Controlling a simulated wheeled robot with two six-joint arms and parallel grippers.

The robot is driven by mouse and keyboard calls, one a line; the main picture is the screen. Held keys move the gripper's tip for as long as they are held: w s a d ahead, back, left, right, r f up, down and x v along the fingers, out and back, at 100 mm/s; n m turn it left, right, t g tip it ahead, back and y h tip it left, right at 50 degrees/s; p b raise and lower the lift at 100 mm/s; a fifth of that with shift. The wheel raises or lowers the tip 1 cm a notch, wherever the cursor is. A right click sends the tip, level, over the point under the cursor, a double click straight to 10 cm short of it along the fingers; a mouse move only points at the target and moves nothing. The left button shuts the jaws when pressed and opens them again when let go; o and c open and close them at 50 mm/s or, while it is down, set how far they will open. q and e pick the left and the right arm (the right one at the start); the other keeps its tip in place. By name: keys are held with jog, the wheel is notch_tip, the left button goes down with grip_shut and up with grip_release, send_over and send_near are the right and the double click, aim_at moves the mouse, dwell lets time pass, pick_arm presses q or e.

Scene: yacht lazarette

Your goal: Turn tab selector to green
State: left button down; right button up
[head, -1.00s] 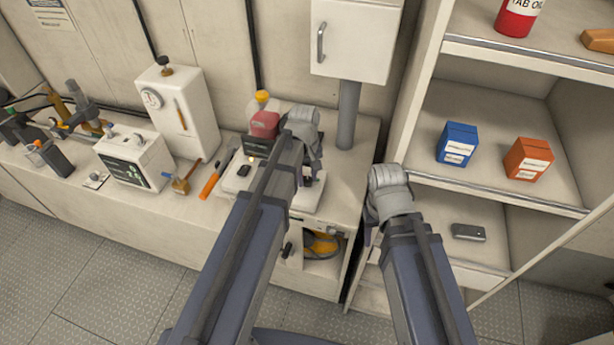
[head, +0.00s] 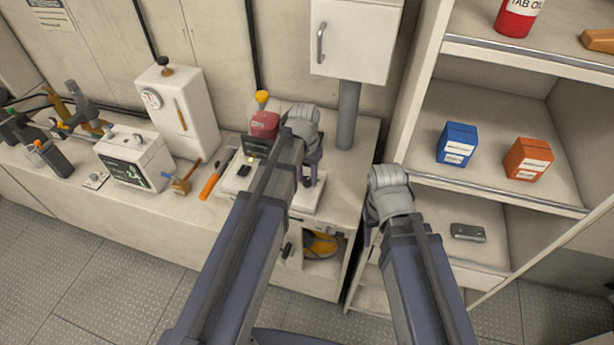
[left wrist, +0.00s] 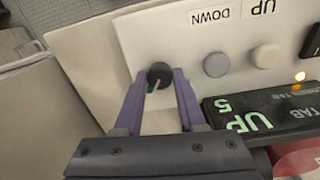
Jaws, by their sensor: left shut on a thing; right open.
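A dark round knob (left wrist: 160,75), which looks like the tab selector, stands on a white panel in the left wrist view. It carries a pale pointer line, and a little green shows at its edge. My left gripper (left wrist: 161,82) has its two purple fingers on either side of the knob and is shut on it. In the head view my left gripper (head: 311,172) is over the white console (head: 305,203) on the counter, and its wrist hides the knob. My right gripper (head: 370,236) is open and empty in front of the shelf unit.
An orange-handled tool (head: 209,185) lies left of the console. Blue (head: 457,144) and orange (head: 528,159) boxes stand on the shelf.

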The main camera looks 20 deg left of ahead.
aim_at(306, 180)
pick_arm(q)
jog(key=shift+m, duration=0.7)
jog(key=c, duration=0.5)
grip_release()
jog(key=shift+r, duration=0.1)
notch_tip(306, 180, up, 8)
jog(key=p, duration=0.8)
jog(key=shift+a, duration=0.1)
jog(key=shift+f, duration=0.25)
